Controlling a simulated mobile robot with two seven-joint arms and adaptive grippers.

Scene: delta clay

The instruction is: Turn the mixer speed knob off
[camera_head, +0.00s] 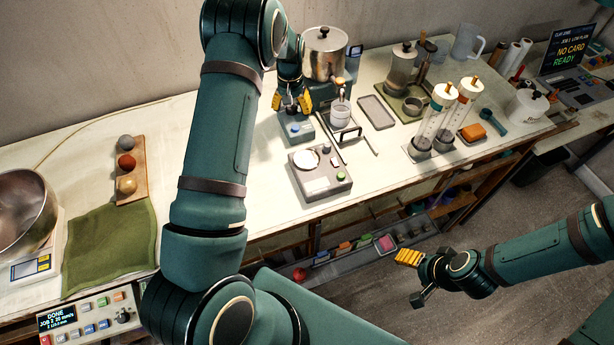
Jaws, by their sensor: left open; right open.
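My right gripper (413,279) is open and empty, out over the floor in front of the bench.
A grey device with a white round plate (325,174) stands in front of the box. A white cup (340,114) and a metal stand are to its right. Tall clear cylinders (436,115) stand further right. A green cloth (108,245) and metal bowl (25,208) are at left.

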